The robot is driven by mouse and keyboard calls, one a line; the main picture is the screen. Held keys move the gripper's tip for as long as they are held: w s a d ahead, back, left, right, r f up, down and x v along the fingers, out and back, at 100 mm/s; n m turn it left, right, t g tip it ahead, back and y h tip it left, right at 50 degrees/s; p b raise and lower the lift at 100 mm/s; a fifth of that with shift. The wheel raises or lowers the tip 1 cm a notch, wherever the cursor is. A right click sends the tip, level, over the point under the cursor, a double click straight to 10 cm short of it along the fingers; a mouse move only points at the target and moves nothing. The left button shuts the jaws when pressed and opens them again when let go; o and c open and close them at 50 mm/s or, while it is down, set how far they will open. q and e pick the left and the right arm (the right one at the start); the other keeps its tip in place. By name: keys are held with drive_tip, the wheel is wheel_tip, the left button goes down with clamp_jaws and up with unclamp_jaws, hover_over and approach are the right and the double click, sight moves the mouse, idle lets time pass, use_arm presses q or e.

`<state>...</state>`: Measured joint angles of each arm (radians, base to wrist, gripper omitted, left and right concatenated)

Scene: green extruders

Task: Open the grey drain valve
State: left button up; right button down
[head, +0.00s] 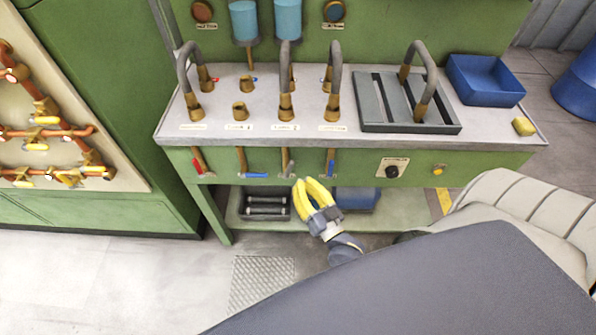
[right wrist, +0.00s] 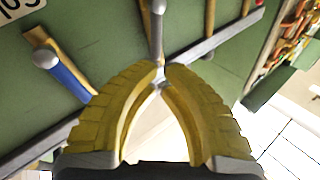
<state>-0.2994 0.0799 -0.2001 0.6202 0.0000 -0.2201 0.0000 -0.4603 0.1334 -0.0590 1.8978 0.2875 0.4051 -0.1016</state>
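The grey drain valve (head: 287,168) hangs under the front edge of the counter, between a blue-handled valve on each side. In the right wrist view its grey lever (right wrist: 158,38) runs down to the fingertips. My right gripper (head: 303,182) has yellow fingers and is just below and right of the valve. In the right wrist view the fingertips (right wrist: 162,72) are close together, with the lever's end between them, and the gripper appears shut on it. The fingertips hide part of the lever. My left gripper is not in view.
A red-handled valve (head: 198,163) and blue-handled valves (head: 254,175) (head: 331,166) hang beside it. A black knob (head: 392,172) is to the right. A dark crate (head: 265,217) and a blue bin (head: 357,200) sit on the lower shelf.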

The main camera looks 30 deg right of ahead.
drive_tip(key=s+f, duration=0.1)
drive_tip(key=s, duration=0.7)
drive_tip(key=shift+f, duration=0.1)
